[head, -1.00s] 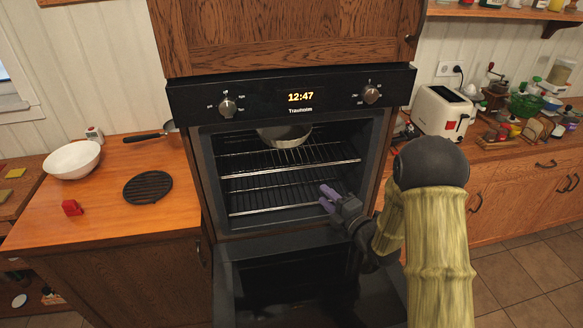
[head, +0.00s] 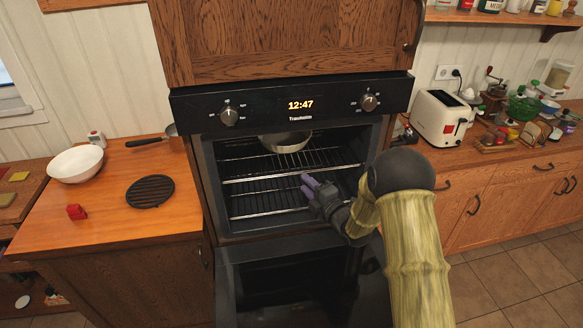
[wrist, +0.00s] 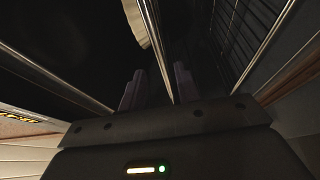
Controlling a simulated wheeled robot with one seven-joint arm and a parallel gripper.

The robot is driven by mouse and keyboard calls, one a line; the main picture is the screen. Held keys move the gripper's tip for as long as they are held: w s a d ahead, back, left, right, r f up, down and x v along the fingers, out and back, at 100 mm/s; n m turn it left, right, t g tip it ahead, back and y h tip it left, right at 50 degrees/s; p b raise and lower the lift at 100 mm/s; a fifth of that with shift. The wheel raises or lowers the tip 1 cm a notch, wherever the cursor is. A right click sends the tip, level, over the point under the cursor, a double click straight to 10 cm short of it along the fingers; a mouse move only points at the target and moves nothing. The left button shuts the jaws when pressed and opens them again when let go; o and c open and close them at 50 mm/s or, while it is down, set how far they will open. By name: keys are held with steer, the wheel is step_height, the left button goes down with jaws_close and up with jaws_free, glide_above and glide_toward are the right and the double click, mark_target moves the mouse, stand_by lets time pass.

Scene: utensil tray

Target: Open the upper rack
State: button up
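The oven (head: 300,215) stands with its door (head: 290,280) folded down. Inside are an upper rack (head: 335,158) and a lower rack (head: 262,204), both of thin metal bars. A round pan (head: 287,142) sits on the upper rack; part of a pale rim (wrist: 135,22) shows in the wrist view. My gripper (head: 309,180) is at the oven mouth, just below the upper rack's front bar in the picture. In the wrist view, my gripper's two fingers (wrist: 157,84) are apart, and a metal bar (wrist: 155,45) runs between them. Whether they touch it cannot be told.
The left counter holds a white bowl (head: 76,164), a black round trivet (head: 150,191) and a red object (head: 76,211). A toaster (head: 441,117) and several small items stand on the right counter. The lowered door lies below my arm.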

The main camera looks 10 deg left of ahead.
mark_target(295, 174)
steer(key=p+x, duration=0.2)
steer(key=x, duration=0.7)
steer(key=shift+c, duration=0.4)
jaws_close()
